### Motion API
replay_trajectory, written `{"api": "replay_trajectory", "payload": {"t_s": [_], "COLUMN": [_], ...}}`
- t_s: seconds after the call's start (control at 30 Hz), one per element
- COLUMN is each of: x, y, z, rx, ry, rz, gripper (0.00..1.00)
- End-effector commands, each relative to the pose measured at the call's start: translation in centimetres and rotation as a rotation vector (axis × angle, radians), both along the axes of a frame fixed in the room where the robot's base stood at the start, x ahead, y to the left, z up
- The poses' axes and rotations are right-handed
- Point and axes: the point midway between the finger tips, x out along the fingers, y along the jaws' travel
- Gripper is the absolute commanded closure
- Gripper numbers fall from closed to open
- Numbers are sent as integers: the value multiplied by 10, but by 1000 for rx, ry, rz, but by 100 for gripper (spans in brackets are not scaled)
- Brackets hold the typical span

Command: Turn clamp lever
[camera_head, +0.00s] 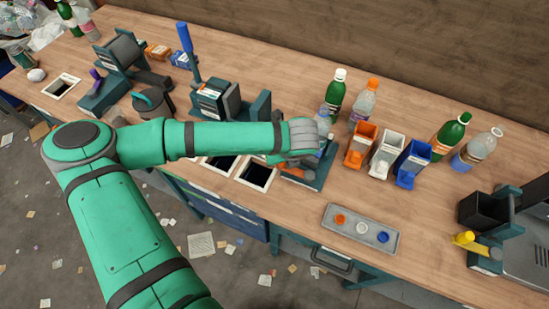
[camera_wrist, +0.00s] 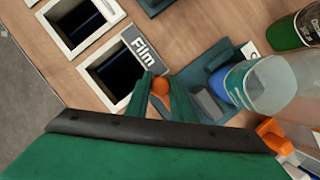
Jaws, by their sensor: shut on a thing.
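My gripper (camera_wrist: 161,84) is shut on an orange knob (camera_wrist: 160,87), which looks like the end of the clamp lever. The knob shows between the two green fingertips in the wrist view. The dark teal clamp fixture (camera_wrist: 210,70) lies just to its right, with a grey block on it. A clear bottle (camera_wrist: 275,85) with a blue end lies over the fixture's right side. In the head view my wrist covers most of the clamp, and a bit of orange (camera_head: 292,171) shows beneath it. The lever's arm and pivot are hidden.
Square bin openings (camera_head: 257,174) lie left of the clamp, one labelled "Film". Orange (camera_head: 361,145), white (camera_head: 386,155) and blue (camera_head: 412,163) holders stand to the right, with bottles behind. A grey tray (camera_head: 361,230) with coloured caps lies near the front edge. Open tabletop lies around the tray.

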Motion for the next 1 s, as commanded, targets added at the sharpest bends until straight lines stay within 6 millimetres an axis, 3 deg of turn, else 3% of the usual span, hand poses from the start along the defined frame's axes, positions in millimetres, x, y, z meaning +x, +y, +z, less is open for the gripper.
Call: {"api": "replay_trajectory", "payload": {"t_s": [0.37,0.4,0.47,0.8,1.0], "x": [0,0,0,0,-8], "y": [-3,-3,-3,-2,-5], "z": [-1,-1,-1,2,23], "rx": [-1,-2,-2,-1,0], "ry": [2,1,1,1,-1], "rz": [-9,-8,-8,-6,-7], "gripper": [100,74,60,60,60]}}
